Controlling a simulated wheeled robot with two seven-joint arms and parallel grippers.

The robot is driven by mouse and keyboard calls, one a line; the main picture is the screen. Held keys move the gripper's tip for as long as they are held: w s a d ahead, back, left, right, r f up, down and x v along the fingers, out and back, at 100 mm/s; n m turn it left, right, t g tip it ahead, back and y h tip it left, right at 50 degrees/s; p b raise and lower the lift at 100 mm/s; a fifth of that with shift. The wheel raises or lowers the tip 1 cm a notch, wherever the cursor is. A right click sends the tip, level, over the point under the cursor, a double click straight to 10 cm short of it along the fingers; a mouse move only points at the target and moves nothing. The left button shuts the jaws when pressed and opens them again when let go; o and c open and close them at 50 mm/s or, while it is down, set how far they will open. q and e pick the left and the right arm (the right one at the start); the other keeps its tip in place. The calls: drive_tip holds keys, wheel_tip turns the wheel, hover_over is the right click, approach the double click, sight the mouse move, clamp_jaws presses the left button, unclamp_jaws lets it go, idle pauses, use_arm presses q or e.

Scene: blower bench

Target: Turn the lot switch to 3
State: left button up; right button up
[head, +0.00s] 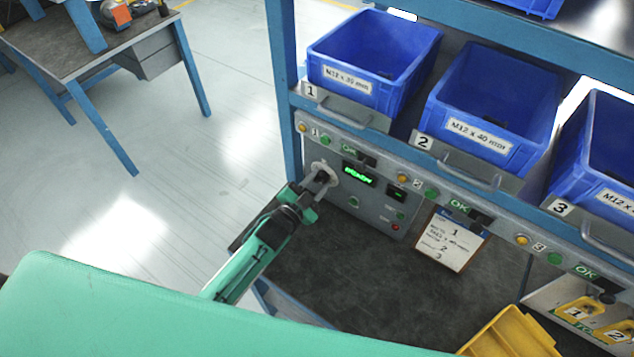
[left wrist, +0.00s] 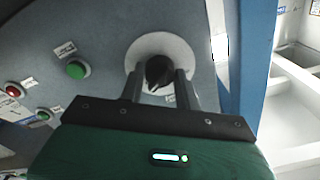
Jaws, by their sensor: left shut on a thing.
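The lot switch (left wrist: 158,72) is a black rotary knob on a round pale plate (left wrist: 146,44) on the grey control panel. In the head view the switch's plate (head: 325,171) is at the panel's left end, partly hidden by my gripper. My left gripper (head: 320,181) is at the knob. In the left wrist view its two fingers (left wrist: 159,85) stand on either side of the knob, shut on it. The number marks around the plate are hidden or too small to read. My right gripper is not in view.
The panel holds a green-lit display (head: 358,173), a green button (left wrist: 76,70) and a red button (left wrist: 12,90). Blue bins (head: 350,82) stand on the shelf above. A clipboard (head: 451,240) leans below, and a yellow bin (head: 510,335) is at the bench front. A blue post (head: 284,90) is close to my gripper's left.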

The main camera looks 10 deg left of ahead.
use_arm(q)
drive_tip(key=o, duration=1)
drive_tip(key=shift+b+v, duration=1.7)
drive_tip(key=shift+v, duration=5.25)
drive_tip(key=shift+f, duration=0.1)
